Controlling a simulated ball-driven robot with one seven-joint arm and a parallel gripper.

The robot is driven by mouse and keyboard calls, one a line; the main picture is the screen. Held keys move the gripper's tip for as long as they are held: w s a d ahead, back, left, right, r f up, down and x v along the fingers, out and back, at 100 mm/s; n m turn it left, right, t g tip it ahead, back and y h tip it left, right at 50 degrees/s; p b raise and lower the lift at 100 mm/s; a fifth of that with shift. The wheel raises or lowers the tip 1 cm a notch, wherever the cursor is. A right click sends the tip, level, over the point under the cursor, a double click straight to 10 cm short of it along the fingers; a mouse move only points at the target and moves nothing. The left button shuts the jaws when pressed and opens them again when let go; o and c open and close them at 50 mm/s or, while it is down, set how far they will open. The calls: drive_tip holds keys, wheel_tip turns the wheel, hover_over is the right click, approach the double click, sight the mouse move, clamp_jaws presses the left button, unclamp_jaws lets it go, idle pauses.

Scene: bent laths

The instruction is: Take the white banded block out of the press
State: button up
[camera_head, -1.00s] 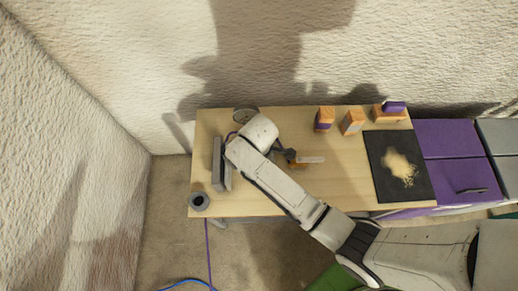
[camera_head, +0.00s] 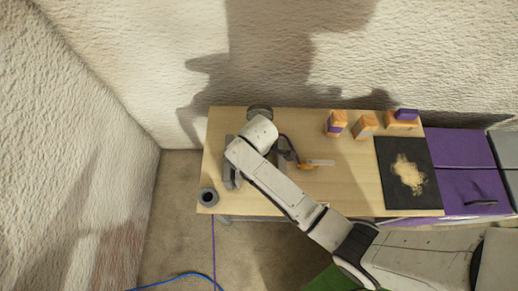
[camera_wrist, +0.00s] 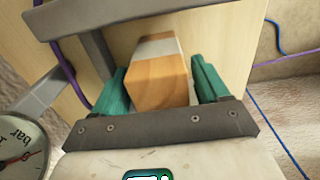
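In the wrist view the white banded block (camera_wrist: 158,82) is wooden, with a pale band across its far part. It lies between the two teal fingers of my gripper (camera_wrist: 162,80). The left finger looks very close to it and a thin gap seems to show on the right, so I cannot tell whether the fingers press on it. A grey frame bar, apparently of the press (camera_wrist: 85,37), runs beyond the block. In the head view the grey press (camera_head: 229,172) shows at the table's left, partly behind my arm. My arm hides the block and fingertips there.
A gauge (camera_wrist: 18,150) is close at the wrist view's lower left. Purple cabinets (camera_head: 462,148) adjoin the right.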

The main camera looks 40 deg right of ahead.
drive_tip(key=shift+o, duration=1)
wheel_tip(320, 180, up, 11)
drive_tip(key=shift+f+p, duration=0.1)
drive_tip(key=shift+p, duration=0.2)
